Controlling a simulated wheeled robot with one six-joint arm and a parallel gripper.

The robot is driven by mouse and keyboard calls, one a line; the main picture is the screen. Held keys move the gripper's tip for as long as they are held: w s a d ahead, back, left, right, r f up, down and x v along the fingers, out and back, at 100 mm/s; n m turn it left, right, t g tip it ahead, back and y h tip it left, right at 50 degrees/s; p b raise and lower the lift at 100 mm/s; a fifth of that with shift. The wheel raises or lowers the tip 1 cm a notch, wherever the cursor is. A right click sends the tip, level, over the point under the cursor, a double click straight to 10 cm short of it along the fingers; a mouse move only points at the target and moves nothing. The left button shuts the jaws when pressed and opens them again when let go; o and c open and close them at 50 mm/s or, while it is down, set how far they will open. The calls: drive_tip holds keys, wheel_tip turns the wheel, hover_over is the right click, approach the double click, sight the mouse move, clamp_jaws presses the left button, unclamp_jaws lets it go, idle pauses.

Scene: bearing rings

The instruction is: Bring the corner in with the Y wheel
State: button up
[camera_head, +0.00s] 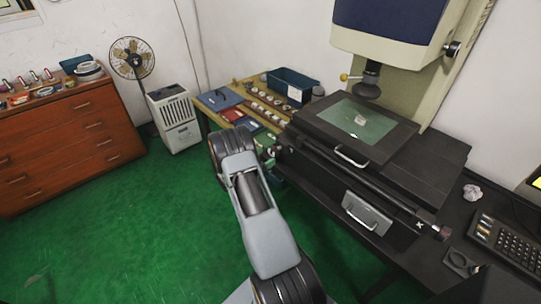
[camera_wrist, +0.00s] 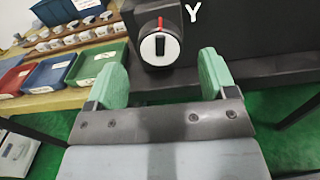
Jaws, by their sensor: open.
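My gripper (camera_wrist: 163,52) has two green fingers standing apart, one on each side of the wheel. The fingers look empty, and I cannot tell whether they touch the wheel. In the head view my arm hides the wheel. A small pale part (camera_head: 360,120) lies on the green-lit glass stage (camera_head: 340,112) below the machine's lens (camera_head: 369,80). Its corner is too small to make out.
A wheel (camera_head: 441,232) beside an X mark is at the machine's front right. A wooden table (camera_head: 240,86) with bins and rings stands left of the machine. A keypad (camera_head: 508,241) lies at the right. Green floor (camera_head: 130,230) is open at the left.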

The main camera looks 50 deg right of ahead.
drive_tip(key=a+b, duration=0.1)
drive_tip(key=a, duration=0.8)
drive_tip(key=shift+w+a, duration=0.2)
drive_tip(key=shift+w, duration=0.15)
